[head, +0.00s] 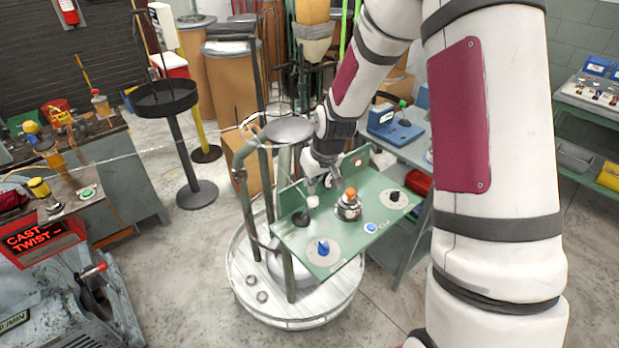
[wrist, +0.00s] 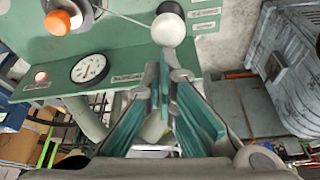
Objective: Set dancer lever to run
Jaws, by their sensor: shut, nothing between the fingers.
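A green control panel (head: 345,218) carries a lever with a white ball knob (head: 313,201) on a dark base. The white knob (wrist: 168,29) is also large in the wrist view, just beyond my fingertips. Its labels are too small to read, so I cannot confirm it is the dancer lever. My gripper (head: 323,187) is above the panel's back left part, close to the white knob. In the wrist view my gripper (wrist: 170,72) has its fingertips together, with nothing held. I cannot tell whether they touch the knob.
An orange knob (head: 351,194) on a metal base stands right of the white one. A blue knob (head: 323,247), a blue button (head: 370,228) and a black knob (head: 394,196) are also on the panel. A gauge (wrist: 90,68) sits on its upright back. Posts stand at the left.

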